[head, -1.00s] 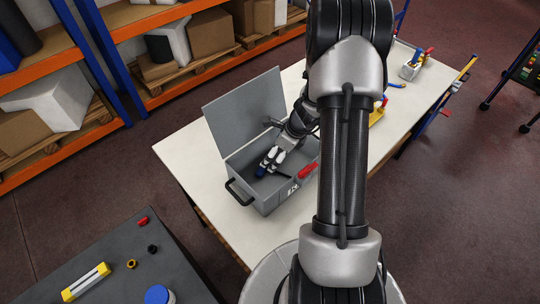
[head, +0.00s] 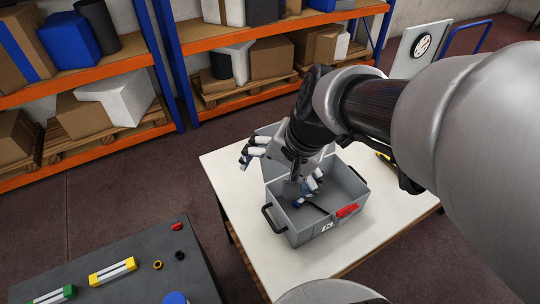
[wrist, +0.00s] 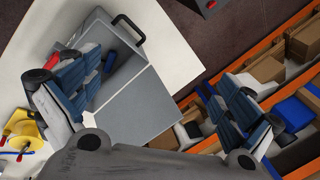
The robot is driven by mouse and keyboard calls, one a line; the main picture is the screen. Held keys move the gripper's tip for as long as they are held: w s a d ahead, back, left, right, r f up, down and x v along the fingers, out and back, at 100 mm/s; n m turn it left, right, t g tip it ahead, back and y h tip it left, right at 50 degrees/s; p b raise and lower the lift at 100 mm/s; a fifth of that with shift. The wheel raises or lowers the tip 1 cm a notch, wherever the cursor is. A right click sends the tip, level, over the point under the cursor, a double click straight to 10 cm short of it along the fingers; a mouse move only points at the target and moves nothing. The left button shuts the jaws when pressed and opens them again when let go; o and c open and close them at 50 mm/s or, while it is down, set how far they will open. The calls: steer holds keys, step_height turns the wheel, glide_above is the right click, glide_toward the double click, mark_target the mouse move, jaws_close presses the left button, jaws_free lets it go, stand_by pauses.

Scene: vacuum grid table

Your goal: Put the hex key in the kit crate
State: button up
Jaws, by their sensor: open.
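The grey kit crate (head: 290,238) stands on the white table with its lid up; it also shows in the wrist view (wrist: 122,88). Inside lie a dark thin rod (head: 316,208) and a small blue piece (wrist: 109,62). The rod may be the hex key, but it is too small to be sure. My gripper (head: 272,180) is open, its fingers wide apart, over the crate's left side and lid. One finger covers part of the crate's inside. In the wrist view nothing sits between the fingers (wrist: 155,78).
The white table (head: 225,165) has bare room left of the crate. A dark bench (head: 135,285) at front left holds a yellow-and-white block (head: 112,271) and small parts. Loaded shelves (head: 255,92) stand behind. A yellow item (wrist: 22,128) lies on the table.

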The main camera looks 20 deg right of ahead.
steer(key=s+a+r+n+h, duration=0.1)
steer(key=s+r+n, duration=0.2)
steer(key=s+n, duration=0.6)
steer(key=shift+s+a+r+t+h, duration=0.2)
steer(key=shift+s+r+t+h, duration=0.15)
steer(key=shift+s, duration=0.6)
steer(key=shift+f, duration=0.15)
step_height(320, 180, down, 7)
steer(key=b, duration=0.7)
steer(key=shift+f, duration=0.15)
